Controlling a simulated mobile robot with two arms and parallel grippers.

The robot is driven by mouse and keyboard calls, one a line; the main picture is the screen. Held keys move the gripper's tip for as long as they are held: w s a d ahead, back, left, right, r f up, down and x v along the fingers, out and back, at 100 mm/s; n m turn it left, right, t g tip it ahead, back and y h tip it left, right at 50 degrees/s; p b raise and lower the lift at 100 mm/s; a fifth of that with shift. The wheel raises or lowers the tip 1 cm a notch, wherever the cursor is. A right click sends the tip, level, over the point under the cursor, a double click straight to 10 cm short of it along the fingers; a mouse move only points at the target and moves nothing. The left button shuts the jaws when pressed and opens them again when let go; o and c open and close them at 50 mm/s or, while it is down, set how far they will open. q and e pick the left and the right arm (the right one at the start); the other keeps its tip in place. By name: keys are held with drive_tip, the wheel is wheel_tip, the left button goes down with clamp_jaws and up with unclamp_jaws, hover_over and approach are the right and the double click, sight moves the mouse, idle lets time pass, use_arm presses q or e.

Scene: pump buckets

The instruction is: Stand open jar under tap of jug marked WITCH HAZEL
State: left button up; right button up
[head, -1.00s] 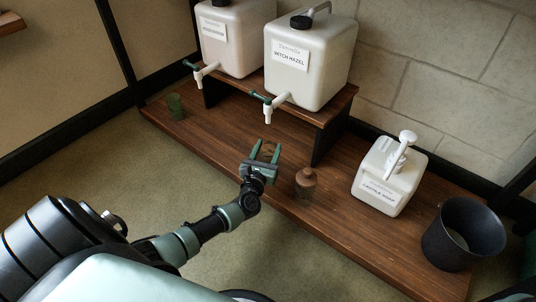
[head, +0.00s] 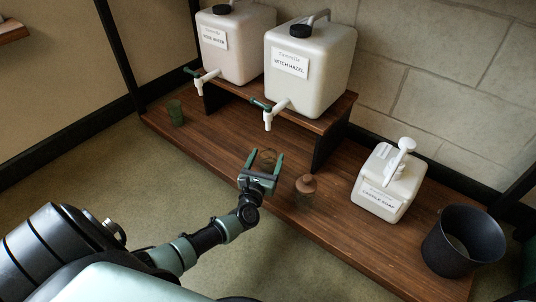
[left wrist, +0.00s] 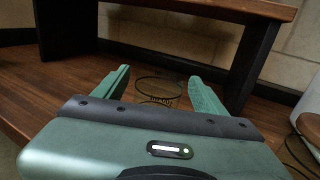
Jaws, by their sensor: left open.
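The jug marked WITCH HAZEL (head: 315,75) stands on the raised shelf, its white tap (head: 269,118) with a green lever over the shelf's front edge. A see-through, brownish open jar (head: 267,159) stands on the lower board, in front of that tap. Its thin rim and label show in the left wrist view (left wrist: 159,88). My left gripper (head: 267,154) is open, with its green fingers pointing at the jar, one to either side in the picture. In the left wrist view the gripper (left wrist: 159,74) looks empty. I cannot tell how far the fingers reach around the jar. My right gripper is not in view.
A jar with a brown stopper (head: 305,185) stands close right of my gripper. The other labelled jug (head: 230,55) is at left, a green glass (head: 175,113) below it. A CASTILE SOAP pump bottle (head: 388,185) and dark bucket (head: 462,240) stand right.

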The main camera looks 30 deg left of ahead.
use_arm(q)
drive_tip(key=p+v, duration=0.3)
drive_tip(key=v, duration=0.7)
drive_tip(key=shift+s+d, duration=0.2)
drive_tip(key=shift+s, duration=0.05)
